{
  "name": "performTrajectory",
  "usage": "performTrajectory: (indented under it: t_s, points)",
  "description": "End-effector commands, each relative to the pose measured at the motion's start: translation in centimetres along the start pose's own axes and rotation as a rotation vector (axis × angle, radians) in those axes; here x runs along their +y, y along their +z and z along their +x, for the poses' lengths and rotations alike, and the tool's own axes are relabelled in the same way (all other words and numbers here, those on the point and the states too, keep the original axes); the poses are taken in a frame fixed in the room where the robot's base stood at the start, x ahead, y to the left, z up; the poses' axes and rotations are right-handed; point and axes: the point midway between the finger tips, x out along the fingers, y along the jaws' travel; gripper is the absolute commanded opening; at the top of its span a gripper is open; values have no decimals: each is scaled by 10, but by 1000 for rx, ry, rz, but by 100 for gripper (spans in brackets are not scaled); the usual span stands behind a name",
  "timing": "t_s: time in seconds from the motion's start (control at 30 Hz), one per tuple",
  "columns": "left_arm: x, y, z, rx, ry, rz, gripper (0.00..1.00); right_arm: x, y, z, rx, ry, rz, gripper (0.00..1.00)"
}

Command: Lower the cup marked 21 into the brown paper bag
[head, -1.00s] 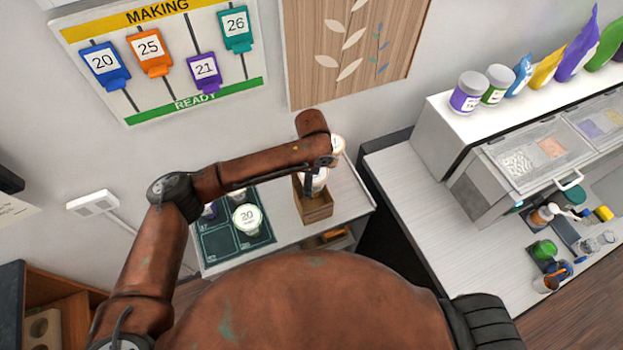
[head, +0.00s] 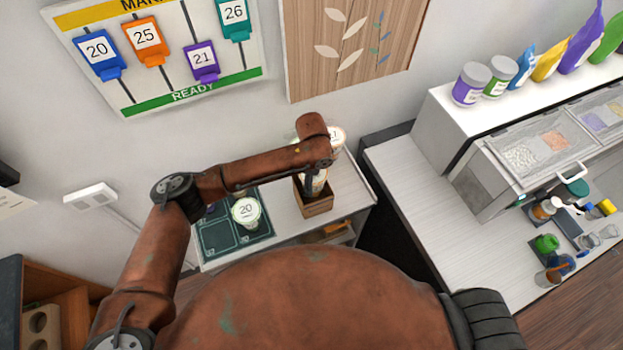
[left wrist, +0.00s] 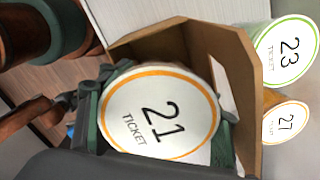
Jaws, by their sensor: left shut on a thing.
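The cup marked 21 (left wrist: 160,118) has a white lid with an orange ring and fills the middle of the left wrist view. My left gripper (left wrist: 164,132) is shut around it, with green pads on either side. The brown paper bag (left wrist: 178,42) is open, and its walls show around the far and right sides of the cup. In the head view the bag (head: 314,206) stands on the counter under my left gripper (head: 314,180), whose arm partly hides the cup. How deep the cup sits in the bag is hidden. My right gripper is not in view.
Cups marked 23 (left wrist: 287,50) and 27 (left wrist: 288,125) stand just beyond the bag. A cup marked 20 (head: 245,211) stands in the dark green tray (head: 218,240) left of the bag. The wall is close behind. A second counter (head: 420,210) lies to the right.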

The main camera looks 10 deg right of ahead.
Motion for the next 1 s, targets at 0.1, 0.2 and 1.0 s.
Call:
performTrajectory:
  t_s: [0.1, 0.2, 1.0]
  points:
    - [0, 0, 6, 1, -1, 0, 16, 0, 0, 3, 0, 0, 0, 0]
    - [0, 0, 10, 1, 0, 0, 16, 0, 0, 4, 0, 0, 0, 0]
    - [4, 0, 37, 1, 12, -2, 16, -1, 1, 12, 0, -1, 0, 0]
